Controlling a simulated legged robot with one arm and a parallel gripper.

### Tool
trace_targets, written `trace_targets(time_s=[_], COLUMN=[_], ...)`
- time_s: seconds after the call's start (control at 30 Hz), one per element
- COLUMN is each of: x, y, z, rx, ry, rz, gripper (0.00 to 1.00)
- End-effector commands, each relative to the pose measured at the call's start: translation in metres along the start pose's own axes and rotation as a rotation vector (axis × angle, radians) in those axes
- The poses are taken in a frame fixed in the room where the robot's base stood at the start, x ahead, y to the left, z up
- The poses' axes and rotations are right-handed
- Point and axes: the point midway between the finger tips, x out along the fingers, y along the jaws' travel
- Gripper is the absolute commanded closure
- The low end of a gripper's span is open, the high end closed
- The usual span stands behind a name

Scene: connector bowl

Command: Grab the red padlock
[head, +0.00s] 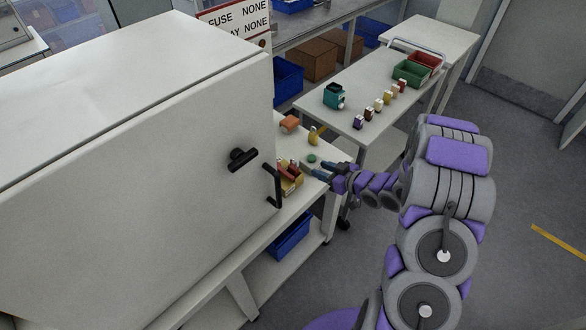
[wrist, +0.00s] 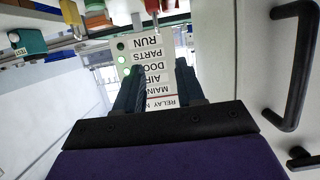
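Near the cabinet edge in the head view, a small red item (head: 293,169) sits by a yellow block (head: 291,184); I cannot tell if it is the padlock. A row of small padlock-like pieces stands on the far table, with a reddish one (head: 402,85) at its back end. My gripper (head: 312,168) reaches left over the near table, just right of the red item. In the wrist view its two dark fingers (wrist: 159,88) are apart, with a label board (wrist: 148,62) behind them and nothing visibly held.
The large white cabinet (head: 150,180) with a black handle (head: 272,186) stands close left of my gripper. The handle (wrist: 297,65) also shows in the wrist view. A teal box (head: 333,96), a green bin (head: 411,73) and a red bin (head: 426,60) stand on the far table.

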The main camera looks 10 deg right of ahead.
Motion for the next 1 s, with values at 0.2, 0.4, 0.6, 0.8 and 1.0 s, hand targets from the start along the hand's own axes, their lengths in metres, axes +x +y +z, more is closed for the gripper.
trace_targets(time_s=[0.2,0.4,0.6,0.8,1.0], x=[0.043,0.080,0.105,0.116,0.145], y=[-0.003,-0.002,0.000,0.001,0.005], z=[0.003,0.003,0.003,0.004,0.011], rx=[0.001,-0.002,-0.001,0.000,0.000], ry=[-0.005,-0.005,-0.004,-0.003,-0.006], rz=[-0.003,-0.002,0.001,0.001,0.000], gripper=[0.62,0.62,0.62,0.62,0.62])
